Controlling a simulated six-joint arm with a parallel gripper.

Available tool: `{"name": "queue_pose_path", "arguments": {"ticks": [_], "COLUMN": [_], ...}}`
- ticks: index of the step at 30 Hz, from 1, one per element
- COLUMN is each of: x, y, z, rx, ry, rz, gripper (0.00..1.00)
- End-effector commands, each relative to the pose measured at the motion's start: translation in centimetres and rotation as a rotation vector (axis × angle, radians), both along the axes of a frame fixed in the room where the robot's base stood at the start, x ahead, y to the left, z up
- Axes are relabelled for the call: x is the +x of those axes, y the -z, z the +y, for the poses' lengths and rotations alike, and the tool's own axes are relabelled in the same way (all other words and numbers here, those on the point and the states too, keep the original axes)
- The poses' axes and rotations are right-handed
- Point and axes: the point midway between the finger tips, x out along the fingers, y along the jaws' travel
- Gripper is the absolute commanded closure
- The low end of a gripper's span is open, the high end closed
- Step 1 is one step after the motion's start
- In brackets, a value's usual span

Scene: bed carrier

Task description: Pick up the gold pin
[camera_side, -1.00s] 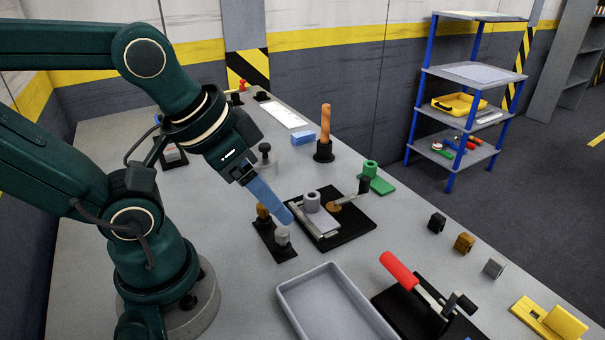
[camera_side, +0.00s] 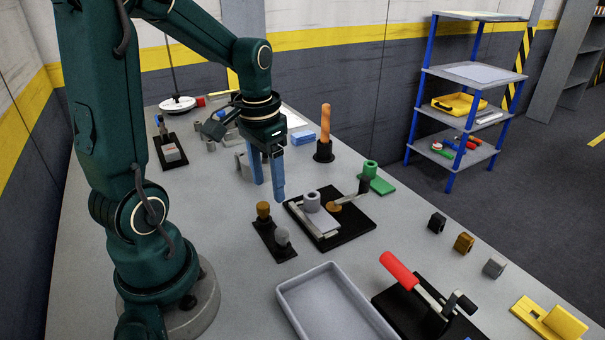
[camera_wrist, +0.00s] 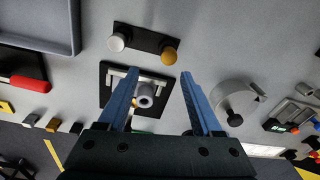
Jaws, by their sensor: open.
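The gold pin (camera_side: 263,209) stands upright in a small black holder (camera_side: 270,243), with a silver pin (camera_side: 282,236) beside it. In the wrist view the gold pin (camera_wrist: 169,53) shows its round top just beyond my fingertips, with the silver pin (camera_wrist: 116,42) to its left. My gripper (camera_side: 268,190) points down with its blue fingers apart and nothing between them. It hangs above the table, behind the gold pin in the side view, and does not touch it. The wrist view shows both open fingers (camera_wrist: 158,75).
A black fixture (camera_side: 357,216) with a grey ring and lever stands right of the holder. A grey tray (camera_side: 290,318) and a red-handled clamp (camera_side: 398,270) are in front.

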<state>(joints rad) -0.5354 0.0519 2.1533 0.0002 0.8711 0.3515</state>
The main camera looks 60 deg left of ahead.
Motion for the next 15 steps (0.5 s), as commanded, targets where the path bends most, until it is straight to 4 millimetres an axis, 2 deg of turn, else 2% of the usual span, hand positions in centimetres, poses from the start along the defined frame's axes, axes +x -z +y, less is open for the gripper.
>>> {"name": "queue_pose_path", "arguments": {"ticks": [5, 8, 15], "x": [-1.0, -1.0, -1.1], "y": [1.6, 2.2, 5.0], "z": [1.2, 1.3, 1.3], "rx": [-0.038, -0.038, -0.040], "ry": [-0.074, -0.080, -0.079], "rz": [0.057, 0.059, 0.062], "gripper": [0.33, 0.33, 0.33]}}
